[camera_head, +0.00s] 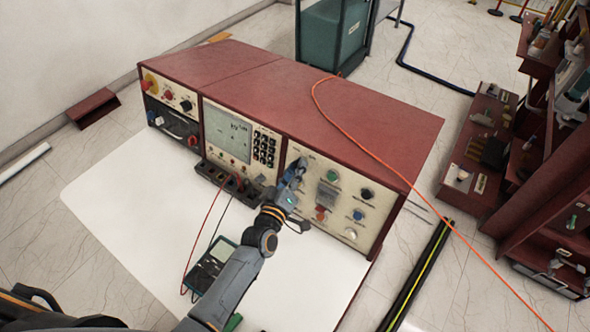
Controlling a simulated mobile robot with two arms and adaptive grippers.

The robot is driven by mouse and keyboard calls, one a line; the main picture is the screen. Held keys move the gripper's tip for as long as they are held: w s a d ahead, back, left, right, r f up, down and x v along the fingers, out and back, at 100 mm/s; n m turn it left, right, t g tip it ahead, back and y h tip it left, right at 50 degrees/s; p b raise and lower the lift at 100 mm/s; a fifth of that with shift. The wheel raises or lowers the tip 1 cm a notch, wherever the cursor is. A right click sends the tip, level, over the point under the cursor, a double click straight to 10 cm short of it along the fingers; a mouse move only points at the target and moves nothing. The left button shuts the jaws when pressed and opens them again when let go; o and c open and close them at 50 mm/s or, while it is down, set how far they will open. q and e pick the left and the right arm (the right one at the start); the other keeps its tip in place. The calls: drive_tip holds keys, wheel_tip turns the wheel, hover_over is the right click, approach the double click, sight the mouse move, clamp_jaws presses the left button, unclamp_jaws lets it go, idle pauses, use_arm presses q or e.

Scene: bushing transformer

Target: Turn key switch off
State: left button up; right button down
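A red test console (272,88) stands on a white surface, with its control panels facing me. Its right panel (375,213) carries several knobs and buttons, among them a green button (332,176), a black knob (367,194) and a red button (320,214).
An orange cable (345,133) runs over the console top and down to the right. A teal handheld meter (211,264) with red and black leads lies in front on the white sheet (130,215). A red tool shelf (520,190) stands at the right.

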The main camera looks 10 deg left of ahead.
use_arm(q)
drive_tip(key=s+a, duration=0.2)
drive_tip(key=s, duration=1)
idle(0.4)
